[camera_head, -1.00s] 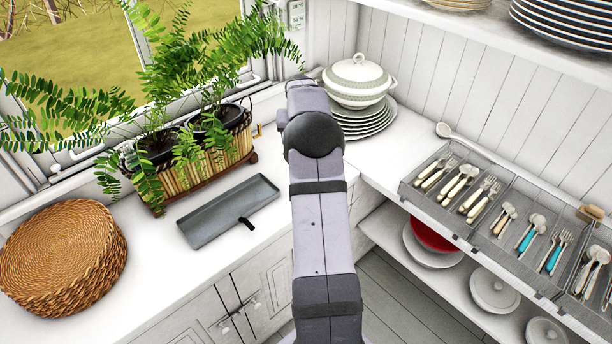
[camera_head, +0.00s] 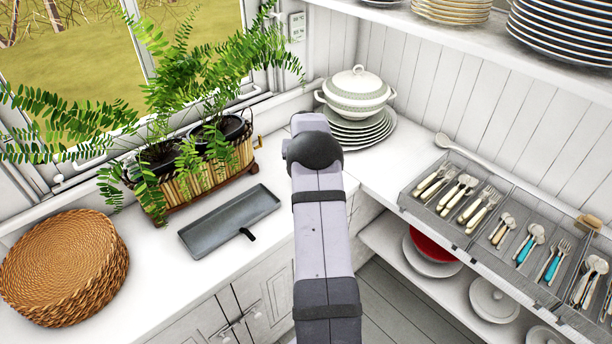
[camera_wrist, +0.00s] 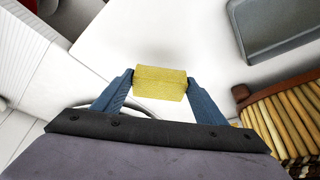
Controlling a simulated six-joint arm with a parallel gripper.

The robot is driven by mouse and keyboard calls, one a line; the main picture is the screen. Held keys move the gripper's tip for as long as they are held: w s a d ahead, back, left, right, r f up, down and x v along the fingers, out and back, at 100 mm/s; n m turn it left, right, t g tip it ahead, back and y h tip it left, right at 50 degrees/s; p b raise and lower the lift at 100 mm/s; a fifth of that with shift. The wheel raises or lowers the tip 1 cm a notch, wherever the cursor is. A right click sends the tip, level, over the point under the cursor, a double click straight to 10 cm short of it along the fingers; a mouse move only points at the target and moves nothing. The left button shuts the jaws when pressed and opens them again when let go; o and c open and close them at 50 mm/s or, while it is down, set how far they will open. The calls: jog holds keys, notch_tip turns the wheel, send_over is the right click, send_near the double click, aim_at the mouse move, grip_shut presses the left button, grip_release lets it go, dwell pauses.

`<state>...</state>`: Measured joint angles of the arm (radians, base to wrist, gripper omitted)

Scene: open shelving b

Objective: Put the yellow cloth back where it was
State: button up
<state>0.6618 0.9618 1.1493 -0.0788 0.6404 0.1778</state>
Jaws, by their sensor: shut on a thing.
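The yellow cloth (camera_wrist: 160,83) is a small folded block between the two blue fingers of my gripper (camera_wrist: 161,88) in the wrist view. The gripper is shut on it, one finger at each end. Behind the cloth in that view is white counter surface (camera_wrist: 150,35); I cannot tell how far the cloth is above it. In the head view my arm hides the gripper and the cloth.
A grey tray (camera_head: 215,228) lies on the counter, also at the wrist view's upper right (camera_wrist: 275,25). A bamboo planter (camera_head: 205,180) with ferns stands behind it. A tureen (camera_head: 358,95) on stacked plates (camera_head: 350,133) stands in the corner. Woven mats (camera_head: 65,265) lie left. Cutlery trays (camera_head: 490,218) are right.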

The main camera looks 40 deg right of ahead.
jog(key=shift+f+p, duration=0.5)
jog(key=shift+f, duration=1.25)
jog(key=shift+f, duration=0.1)
jog(key=shift+f, duration=0.15)
jog(key=o, duration=1.4)
jog(key=shift+r, duration=0.3)
jog(key=b+v, duration=0.2)
jog(key=v, duration=1)
jog(key=shift+b, duration=0.3)
